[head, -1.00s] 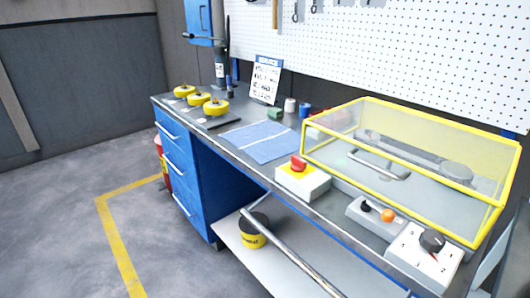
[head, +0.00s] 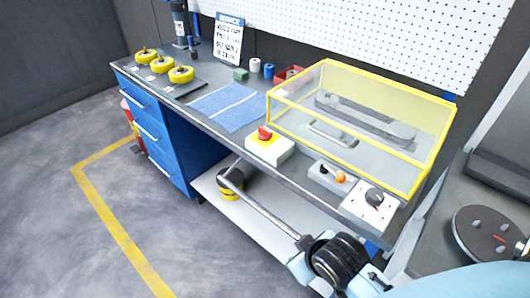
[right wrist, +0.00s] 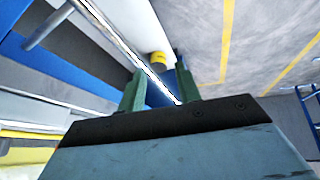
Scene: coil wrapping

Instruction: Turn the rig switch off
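A red rotary knob on a yellow plate tops a white box (head: 270,150) on the bench's front edge in the head view. To its right are a grey box (head: 322,173) with a black and an orange button, and a white box (head: 358,208) with a black dial. I cannot tell from labels which is the rig switch. My right arm enters the head view at lower right, below the bench front. My left gripper is not in view.
A yellow-framed clear guard (head: 350,115) stands behind the switch boxes. Yellow rolls (head: 181,74), a blue cloth (head: 230,106) and a sign (head: 228,38) sit farther left. The floor at left is free.

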